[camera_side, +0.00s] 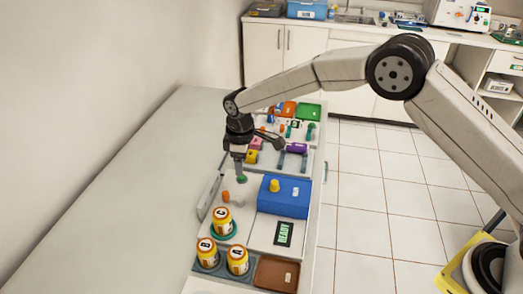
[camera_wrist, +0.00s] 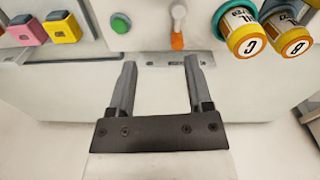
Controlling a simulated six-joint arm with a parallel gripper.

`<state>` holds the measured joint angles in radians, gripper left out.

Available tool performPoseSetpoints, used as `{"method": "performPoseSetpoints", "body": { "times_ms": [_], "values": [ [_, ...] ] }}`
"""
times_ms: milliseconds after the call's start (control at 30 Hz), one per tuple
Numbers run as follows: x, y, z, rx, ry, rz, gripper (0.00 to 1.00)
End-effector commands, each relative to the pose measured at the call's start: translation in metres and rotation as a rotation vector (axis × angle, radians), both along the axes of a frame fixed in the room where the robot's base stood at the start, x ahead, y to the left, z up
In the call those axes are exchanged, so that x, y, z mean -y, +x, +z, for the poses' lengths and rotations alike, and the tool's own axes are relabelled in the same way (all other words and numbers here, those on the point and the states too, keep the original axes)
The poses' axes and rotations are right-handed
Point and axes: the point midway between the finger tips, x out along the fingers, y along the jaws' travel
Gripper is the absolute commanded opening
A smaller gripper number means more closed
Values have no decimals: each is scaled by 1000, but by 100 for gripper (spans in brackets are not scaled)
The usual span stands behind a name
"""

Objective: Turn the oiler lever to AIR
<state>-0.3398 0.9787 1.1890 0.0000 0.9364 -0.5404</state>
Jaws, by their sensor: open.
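The oiler lever (camera_wrist: 177,40) has an orange tip and hangs from a pale round pivot at the top of the wrist view. It also shows in the side view as a small orange piece (camera_side: 226,197) left of the blue box (camera_side: 284,197). My gripper (camera_wrist: 160,62) is open and empty, its two fingers apart. In the wrist view the lever's tip lies just beyond the fingertips, nearer the right finger. In the side view my gripper (camera_side: 239,165) points down above a green button (camera_side: 241,179), behind the lever. I cannot read any AIR marking.
Yellow cans A (camera_side: 238,260), B (camera_side: 207,252) and C (camera_side: 222,220) stand at the front, with C close to the lever. A READY display (camera_side: 284,233) and a brown tray (camera_side: 276,272) lie right of them. Pink and yellow blocks (camera_wrist: 62,27) are at the wrist view's left.

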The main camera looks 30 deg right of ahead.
Motion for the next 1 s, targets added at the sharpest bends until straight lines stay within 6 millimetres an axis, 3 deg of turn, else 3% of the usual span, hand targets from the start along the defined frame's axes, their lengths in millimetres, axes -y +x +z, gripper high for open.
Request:
{"method": "performPoseSetpoints", "body": {
  "times_ms": [100,333,767,1000],
  "values": [
    [-21,7,-15,-14,-7,72,65],
    [-45,13,-30,-31,-14,159,65],
    [-49,13,-37,-35,-16,177,65],
    [-49,13,-57,-36,-16,176,65]
  ]
}}
